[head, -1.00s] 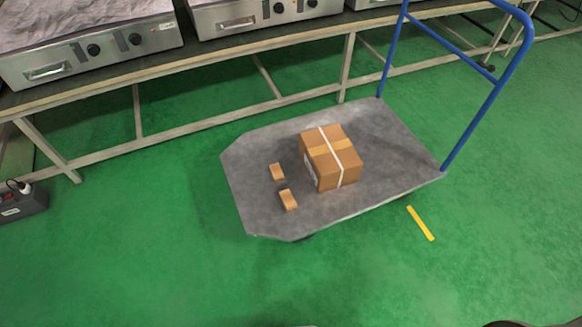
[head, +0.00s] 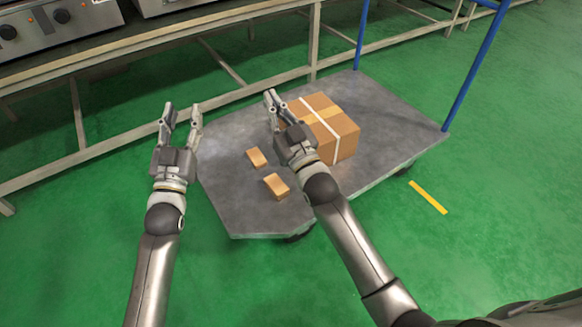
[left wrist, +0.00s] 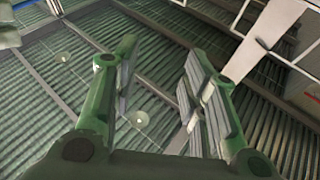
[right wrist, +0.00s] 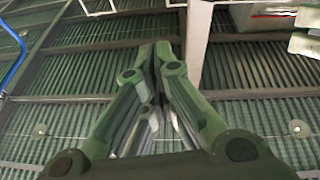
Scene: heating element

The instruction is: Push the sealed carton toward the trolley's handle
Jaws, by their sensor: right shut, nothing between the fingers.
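The sealed carton (head: 338,125), brown with white strapping, sits on the grey trolley platform (head: 382,100). The trolley's blue handle (head: 476,68) rises at the platform's right end. My right gripper (head: 270,97) is shut and empty, beside the carton's left side, and its wrist covers part of that side in the head view. I cannot tell whether it touches the carton. In the right wrist view its fingertips (right wrist: 155,48) meet. My left gripper (head: 182,108) is open and empty, left of the platform. Its fingers (left wrist: 160,62) are spread in the left wrist view.
Two small brown blocks, one farther back (head: 256,158) and one nearer (head: 276,186), lie on the platform left of the carton. A long bench (head: 150,122) with steel appliances (head: 60,28) stands behind. The platform between carton and handle is clear.

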